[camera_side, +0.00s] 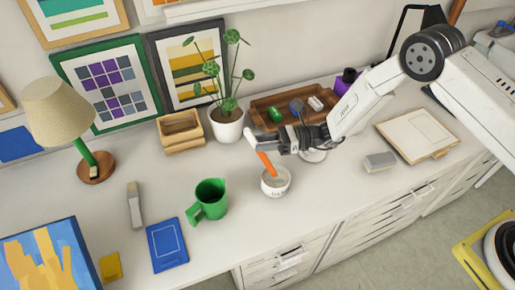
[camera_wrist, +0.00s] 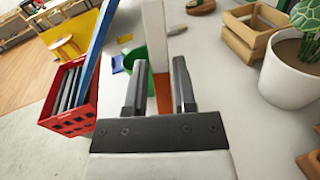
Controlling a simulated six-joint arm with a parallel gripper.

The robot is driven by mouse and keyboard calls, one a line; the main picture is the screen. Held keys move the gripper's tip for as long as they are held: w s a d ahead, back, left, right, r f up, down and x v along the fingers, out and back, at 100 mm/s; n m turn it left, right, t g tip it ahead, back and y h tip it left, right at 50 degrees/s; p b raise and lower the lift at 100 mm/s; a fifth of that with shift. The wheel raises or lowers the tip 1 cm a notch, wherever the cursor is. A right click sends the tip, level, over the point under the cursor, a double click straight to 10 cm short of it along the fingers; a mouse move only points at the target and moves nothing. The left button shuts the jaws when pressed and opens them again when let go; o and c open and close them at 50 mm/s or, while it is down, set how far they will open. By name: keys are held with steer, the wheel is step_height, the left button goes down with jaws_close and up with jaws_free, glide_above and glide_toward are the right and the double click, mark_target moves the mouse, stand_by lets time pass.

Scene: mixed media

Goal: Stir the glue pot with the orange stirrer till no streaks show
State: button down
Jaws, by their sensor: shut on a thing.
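The orange stirrer (camera_side: 265,162) has a white upper end and an orange lower part. My gripper (camera_side: 259,143) is shut on it near its upper part. The stirrer leans, and its lower end goes into the mouth of the small white glue pot (camera_side: 275,187), which stands upright near the counter's front edge. The stirrer's tip is hidden in the pot, and the glue is too small to tell whether streaks show. In the wrist view the stirrer (camera_wrist: 154,38) stands between the two fingers of my gripper (camera_wrist: 160,78); the pot cannot be made out there.
A green mug (camera_side: 209,199) stands left of the pot. Behind are a potted plant (camera_side: 227,128), a wooden box (camera_side: 181,131) and a brown tray (camera_side: 262,105) of small items. A grey block (camera_side: 380,161) lies to the right. The counter's front edge is close.

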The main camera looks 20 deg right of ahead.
mark_target(265, 155)
steer(key=shift+s+d+f, duration=0.15)
steer(key=shift+d+f, duration=0.1)
steer(key=shift+f, duration=0.4)
steer(key=shift+s+d+f, duration=0.15)
steer(key=shift+d+f, duration=0.1)
steer(key=shift+f, duration=0.35)
steer(key=shift+s+d+f, duration=0.15)
steer(key=shift+d+f, duration=0.1)
steer(key=shift+f, duration=0.4)
steer(key=shift+s, duration=0.15)
